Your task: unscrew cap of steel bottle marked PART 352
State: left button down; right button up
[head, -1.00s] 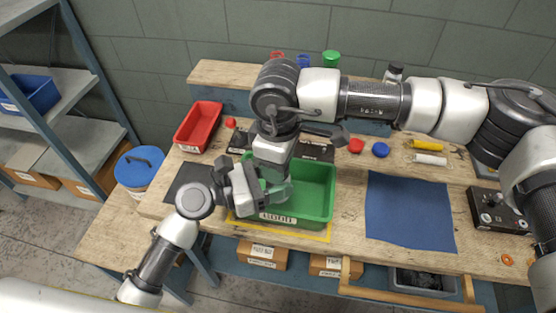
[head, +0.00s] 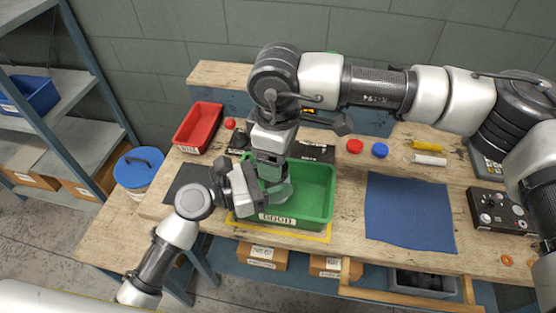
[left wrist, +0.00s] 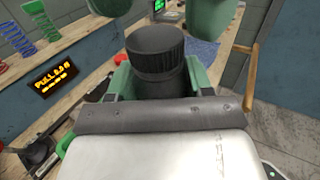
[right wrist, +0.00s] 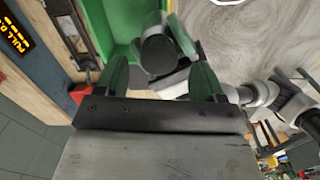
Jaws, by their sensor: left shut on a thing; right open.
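The steel bottle's dark ridged cap (left wrist: 155,50) points up in the left wrist view. The dark bottle body (left wrist: 160,84) below it is between the green fingers of my left gripper (left wrist: 160,78), which is shut on it. Its marking cannot be read. In the right wrist view the round cap top (right wrist: 158,52) lies between and just beyond the open green fingers of my right gripper (right wrist: 158,74). My right gripper hangs above the cap, apart from it as far as I can tell. In the head view both grippers meet over the green bin, and hide the bottle.
The green bin (head: 318,190) labelled GOOD is under the grippers. A red bin (head: 197,128) is at the back left, a blue mat (head: 408,210) to the right, a control box (head: 498,212) at far right. Red (head: 355,146) and blue (head: 380,150) discs lie behind.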

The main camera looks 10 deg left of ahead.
jog(key=shift+r, duration=0.95)
jog(key=shift+c, duration=0.5)
jog(key=m, duration=0.6)
jog(key=shift+r, duration=0.25)
jog(key=m, duration=0.5)
jog(key=shift+r, duration=0.2)
jog(key=m, duration=0.4)
jog(key=shift+r, duration=0.15)
jog(key=m, duration=0.6)
jog(key=shift+r+m, duration=0.3)
jog(key=m, duration=0.4)
jog(key=shift+r, duration=0.15)
jog(key=m, duration=0.7)
jog(key=shift+r, duration=0.3)
jog(key=m, duration=0.6)
jog(key=shift+r, duration=0.25)
jog(key=m, duration=0.4)
jog(key=shift+w+r+m, duration=0.1)
jog(key=shift+m, duration=0.2)
jog(key=shift+f, duration=3.95)
